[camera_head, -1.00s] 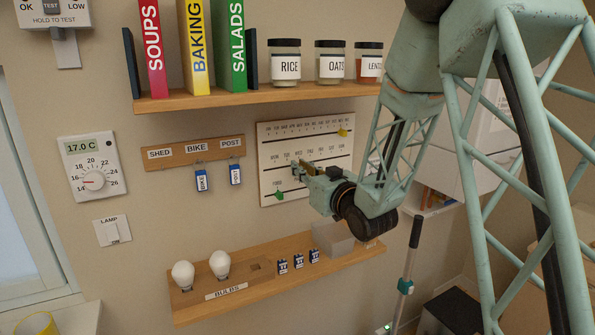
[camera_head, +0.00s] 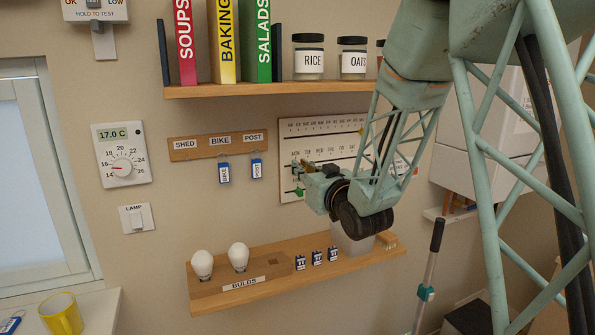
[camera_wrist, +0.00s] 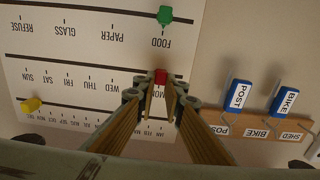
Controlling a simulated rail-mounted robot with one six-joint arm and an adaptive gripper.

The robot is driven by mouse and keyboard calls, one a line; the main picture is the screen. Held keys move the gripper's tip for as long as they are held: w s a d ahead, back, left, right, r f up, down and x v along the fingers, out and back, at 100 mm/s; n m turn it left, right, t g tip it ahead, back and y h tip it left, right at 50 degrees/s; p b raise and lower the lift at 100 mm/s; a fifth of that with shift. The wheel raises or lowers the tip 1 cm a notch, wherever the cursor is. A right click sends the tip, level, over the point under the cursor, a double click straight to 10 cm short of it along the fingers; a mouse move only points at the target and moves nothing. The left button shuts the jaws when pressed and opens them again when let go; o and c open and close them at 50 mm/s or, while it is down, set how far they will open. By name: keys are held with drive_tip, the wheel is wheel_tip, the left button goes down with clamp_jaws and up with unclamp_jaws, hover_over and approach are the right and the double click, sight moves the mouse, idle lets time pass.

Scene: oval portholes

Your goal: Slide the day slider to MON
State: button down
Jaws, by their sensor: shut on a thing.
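The white planner board (camera_head: 287,133) hangs on the wall and shows upside down in the wrist view (camera_wrist: 75,48). Its middle line carries the day labels. The red day slider (camera_wrist: 160,76) sits at the left end of that line, at the MON label (camera_wrist: 159,92), which is partly covered by my fingers. My gripper (camera_wrist: 161,92) is shut on the red slider. In the head view, my gripper (camera_head: 298,168) is at the board's left side and hides the slider. The TUE label is hidden by a finger in the wrist view.
A green slider (camera_wrist: 165,15) is at FOOD on the lower line. A yellow slider (camera_wrist: 31,105) is at the far end of the month line. The key rack (camera_head: 219,145) with hanging tags is left of the board. A bulb shelf (camera_head: 345,263) is below, and a jar shelf (camera_head: 215,90) above.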

drive_tip(key=shift+a, duration=0.15)
drive_tip(key=c, duration=2.7)
unclamp_jaws()
drive_tip(key=shift+s+a, duration=0.15)
drive_tip(key=shift+d, duration=0.2)
drive_tip(key=shift+v, duration=5.9)
drive_tip(key=shift+s+d, duration=0.1)
